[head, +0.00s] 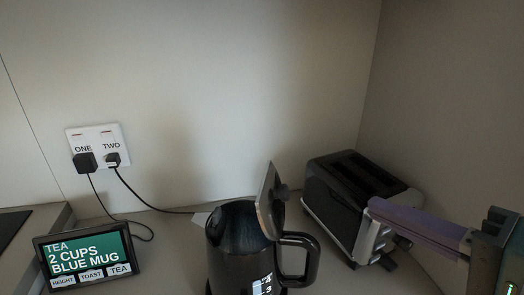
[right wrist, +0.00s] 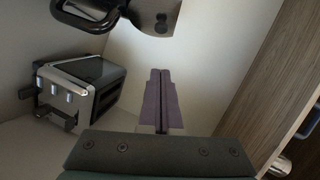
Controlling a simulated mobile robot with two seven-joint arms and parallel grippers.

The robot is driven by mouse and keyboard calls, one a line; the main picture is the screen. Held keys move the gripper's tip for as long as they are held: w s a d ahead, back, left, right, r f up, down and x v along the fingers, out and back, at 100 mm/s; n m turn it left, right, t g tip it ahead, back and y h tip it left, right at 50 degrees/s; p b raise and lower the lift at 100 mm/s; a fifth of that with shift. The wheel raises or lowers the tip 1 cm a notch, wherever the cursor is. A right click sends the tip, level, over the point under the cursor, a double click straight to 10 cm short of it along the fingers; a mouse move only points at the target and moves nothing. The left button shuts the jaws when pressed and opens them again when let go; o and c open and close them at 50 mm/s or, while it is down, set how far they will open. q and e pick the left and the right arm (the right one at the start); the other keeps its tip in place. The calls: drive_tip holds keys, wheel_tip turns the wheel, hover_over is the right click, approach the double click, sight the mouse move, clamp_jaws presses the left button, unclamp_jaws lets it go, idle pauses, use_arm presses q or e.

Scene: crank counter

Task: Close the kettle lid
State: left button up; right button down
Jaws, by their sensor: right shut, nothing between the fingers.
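A dark kettle (head: 229,262) stands on the counter in the head view, its handle (head: 313,262) to the right. Its lid (head: 266,199) stands open, nearly upright at the handle side, and the kettle's mouth is uncovered. In the right wrist view the lid (right wrist: 150,12) and part of the handle (right wrist: 84,14) show at the top edge. My right gripper (head: 376,207) comes in from the right, to the right of the lid and apart from it, in front of the toaster. Its purple fingers (right wrist: 162,85) are shut and empty. My left gripper is out of view.
A black and silver toaster (head: 345,196) stands in the corner behind the right gripper. A screen (head: 88,258) reading "TEA 2 CUPS BLUE MUG" stands at left. Two plugs with cords sit in a wall socket (head: 93,133). A wooden cabinet front (right wrist: 275,90) is in the right wrist view.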

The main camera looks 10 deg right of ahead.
sight(280, 198)
drive_tip(key=w+a+f, duration=0.3)
drive_tip(key=w+a, duration=0.3)
drive_tip(key=w, duration=0.3)
drive_tip(key=shift+a+f+p, duration=0.2)
drive_tip(key=shift+a+p, duration=0.05)
drive_tip(key=shift+p, duration=0.05)
